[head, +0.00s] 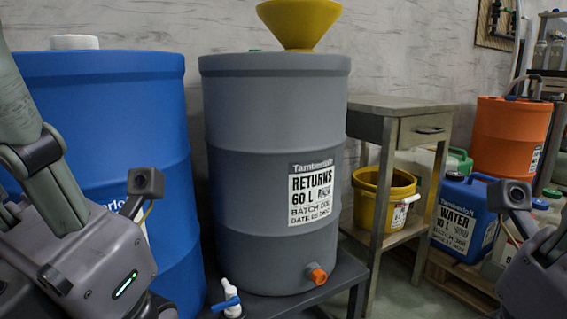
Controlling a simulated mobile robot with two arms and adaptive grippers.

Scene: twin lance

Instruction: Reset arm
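My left arm (85,262) comes in from the left and fills the lower left corner, in front of the blue drum. Its wrist camera (146,182) sticks up beside it. My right arm (537,265) shows only in part at the lower right edge, with its wrist camera (514,195) above it. The fingers of both grippers are outside the picture, so I cannot see whether they hold anything.
A grey drum (258,120) labelled RETURNS, with a yellow funnel (299,22), stands on a dark stand (345,275). A blue drum (165,110) is at left. A side table (385,105), yellow bucket (372,198), blue WATER canister (462,222) and orange drum (505,135) are right.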

